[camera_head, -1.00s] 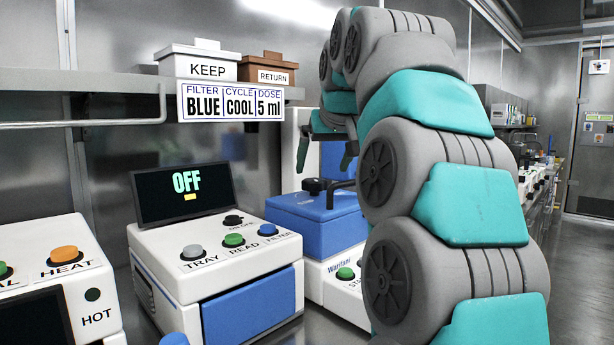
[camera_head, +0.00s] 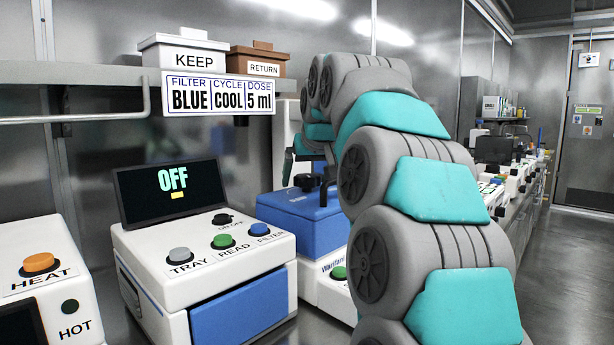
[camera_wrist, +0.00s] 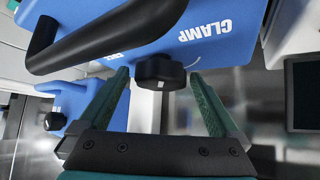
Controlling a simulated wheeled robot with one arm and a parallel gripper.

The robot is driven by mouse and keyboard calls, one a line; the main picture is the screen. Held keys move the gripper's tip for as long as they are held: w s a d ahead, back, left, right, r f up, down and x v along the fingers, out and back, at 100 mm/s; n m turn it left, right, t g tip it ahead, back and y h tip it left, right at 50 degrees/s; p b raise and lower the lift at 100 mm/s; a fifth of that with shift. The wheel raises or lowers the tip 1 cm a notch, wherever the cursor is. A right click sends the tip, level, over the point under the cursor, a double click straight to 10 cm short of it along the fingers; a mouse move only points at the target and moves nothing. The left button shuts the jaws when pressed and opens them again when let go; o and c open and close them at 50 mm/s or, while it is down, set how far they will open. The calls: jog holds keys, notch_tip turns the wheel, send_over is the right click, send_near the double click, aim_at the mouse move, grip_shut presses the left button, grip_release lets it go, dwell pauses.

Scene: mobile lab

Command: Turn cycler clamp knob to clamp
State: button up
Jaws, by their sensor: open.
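The cycler is a blue and white machine (camera_head: 295,215), partly hidden behind my arm in the head view. Its black clamp knob (camera_head: 305,182) sits on the blue lid. In the wrist view the knob (camera_wrist: 159,72) lies between the tips of my open gripper (camera_wrist: 160,85), with a gap on each side. The blue lid (camera_wrist: 185,55) carries the word CLAMP (camera_wrist: 210,29) and a curved white line beside the knob. A black bar handle (camera_wrist: 95,35) crosses the lid at the upper left. In the head view my fingertips are mostly hidden by the arm.
A white device with an OFF screen (camera_head: 165,192) stands left of the cycler. A HEAT/HOT unit (camera_head: 50,285) is at far left. A shelf (camera_head: 90,75) holds KEEP (camera_head: 185,62) and RETURN (camera_head: 262,68) boxes. Another blue part (camera_wrist: 72,108) shows at left in the wrist view.

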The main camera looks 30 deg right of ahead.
jog(key=c, duration=1.4)
jog(key=shift+o, duration=0.2)
jog(key=shift+m+h, duration=0.3)
jog(key=shift+m, duration=0.1)
jog(key=m+g+h+b, duration=0.1)
jog(key=m+h, duration=0.1)
jog(key=shift+f+m, duration=0.1)
jog(key=shift+m, duration=0.3)
jog(key=shift+w+m+g+h, duration=0.1)
jog(key=shift+m+g+h, duration=0.5)
jog(key=shift+m+h, duration=0.45)
jog(key=shift+m+g+h+p, duration=0.5)
jog(key=shift+m+g, duration=0.3)
jog(key=shift+m, duration=0.85)
jog(key=o, duration=1.4)
jog(key=shift+c, duration=0.2)
jog(key=shift+r, duration=0.2)
